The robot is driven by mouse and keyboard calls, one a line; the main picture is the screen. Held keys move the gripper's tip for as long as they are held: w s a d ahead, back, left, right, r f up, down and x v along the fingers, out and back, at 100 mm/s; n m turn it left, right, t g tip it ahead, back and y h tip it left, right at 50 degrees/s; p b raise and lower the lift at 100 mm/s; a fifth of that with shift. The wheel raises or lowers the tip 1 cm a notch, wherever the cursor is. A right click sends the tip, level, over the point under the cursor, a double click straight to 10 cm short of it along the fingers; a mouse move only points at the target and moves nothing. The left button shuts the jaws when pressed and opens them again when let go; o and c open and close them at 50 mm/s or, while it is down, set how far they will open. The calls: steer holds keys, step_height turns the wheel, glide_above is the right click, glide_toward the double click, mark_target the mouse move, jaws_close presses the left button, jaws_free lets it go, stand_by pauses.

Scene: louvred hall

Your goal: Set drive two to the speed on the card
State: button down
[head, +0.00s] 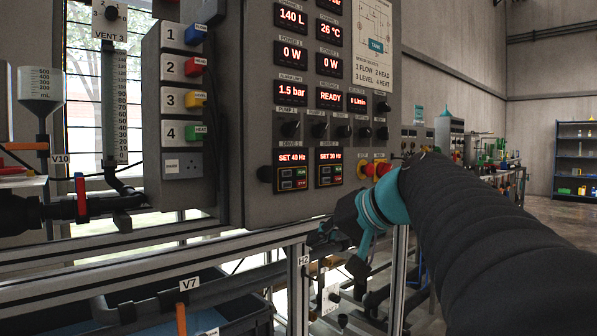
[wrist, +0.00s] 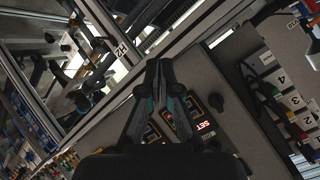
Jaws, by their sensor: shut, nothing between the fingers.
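Drive two's unit (head: 329,167) sits low on the grey control panel, right of drive one (head: 292,170). Its red display reads SET 30 Hz; drive one's reads SET 40 Hz. Both have small keys with green and red buttons under the display. In the wrist view my gripper (wrist: 161,64) is shut and empty, its fingertips together near the panel's lower edge. The two drive units show tilted there, with one SET display (wrist: 205,125) partly readable and the other partly behind my fingers. I cannot make out a card with a speed in either view.
A row of knobs (head: 340,131) sits just above the drives, and a red stop button (head: 382,169) is at their right. Below the panel run metal frame rails (head: 250,240) and pipes. Numbered coloured switches (head: 194,67) stand on the left.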

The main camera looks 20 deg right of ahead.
steer(key=s+a+f+n+g+h, duration=0.1)
steer(key=s+a+f, duration=0.2)
steer(key=s+f, duration=0.3)
steer(key=s+a+f+n+g+h, duration=0.1)
steer(key=s+f, duration=0.5)
steer(key=f, duration=0.6)
steer(key=s+a+f+n+g+h, duration=0.2)
steer(key=s+a+f, duration=0.3)
steer(key=f, duration=0.5)
steer(key=shift+s+g+h, duration=0.3)
steer(key=shift+s+g, duration=0.3)
steer(key=shift+s, duration=0.25)
steer(key=shift+f, duration=0.1)
